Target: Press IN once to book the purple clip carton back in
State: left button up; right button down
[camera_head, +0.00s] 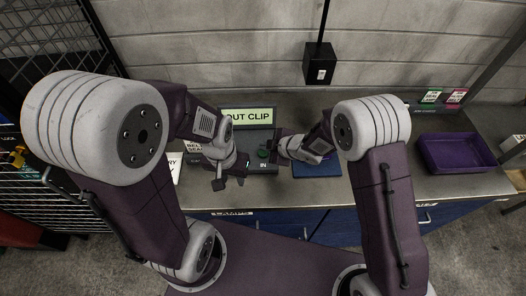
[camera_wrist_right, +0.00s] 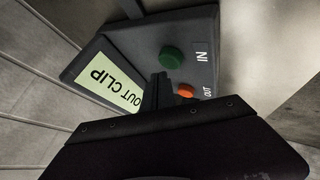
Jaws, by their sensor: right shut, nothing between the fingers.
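The grey button box (camera_wrist_right: 215,35) has a lit screen (camera_head: 248,117) reading "OUT CLIP". In the right wrist view it carries a green button (camera_wrist_right: 172,57) beside the label IN and an orange button (camera_wrist_right: 185,91) beside the label OUT. The green button also shows in the head view (camera_head: 263,153). My right gripper (camera_wrist_right: 158,90) is shut and empty, its tips close to both buttons; whether they touch cannot be told. My left gripper (camera_head: 231,175) is open and empty, left of the IN label. I cannot make out a purple clip carton.
A purple tray (camera_head: 455,167) stands at the right of the steel counter (camera_head: 400,182). A blue mat (camera_head: 317,169) lies right of the button box. A black box (camera_head: 320,65) hangs on a pole behind. Green and red cards (camera_head: 443,96) stand at back right.

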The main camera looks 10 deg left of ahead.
aim_at(265, 153)
dwell(0.8)
jog(key=shift+f+b, duration=0.35)
jog(key=shift+f, duration=0.1)
jog(key=shift+f+b, duration=0.5)
jog(key=shift+f, duration=0.05)
dwell(0.5)
dwell(0.4)
jog(key=shift+r+p, duration=0.9)
jog(key=shift+r, duration=0.1)
notch_tip(265, 153, up, 5)
jog(key=p, duration=0.4)
jog(key=shift+p, duration=0.35)
